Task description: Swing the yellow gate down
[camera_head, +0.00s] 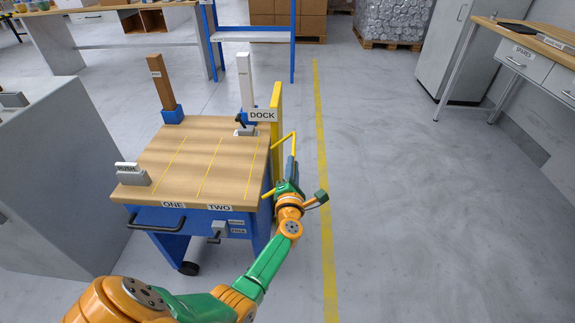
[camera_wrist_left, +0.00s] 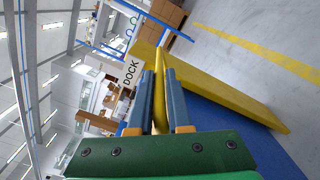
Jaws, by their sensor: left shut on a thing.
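The yellow gate (camera_head: 276,120) stands upright along the right side of the wood-topped cart (camera_head: 215,150), beside the DOCK sign (camera_head: 262,115). A thin yellow handle (camera_head: 284,138) sticks out from its outer side. My left gripper (camera_head: 291,167) is at the cart's right side, shut on this handle. In the left wrist view a yellow bar (camera_wrist_left: 159,75) lies between the two blue-grey fingers (camera_wrist_left: 160,98). The gate's wide yellow panel (camera_wrist_left: 225,95) runs beside them to the right. The gripper hides part of the handle. My right gripper is not in view.
The cart top carries a brown post (camera_head: 160,82), a white post (camera_head: 246,85) and a small grey block (camera_head: 130,175). A grey cabinet (camera_head: 60,180) stands left. The floor (camera_head: 410,200) right of the gate is clear, with a yellow line (camera_head: 325,190) along it.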

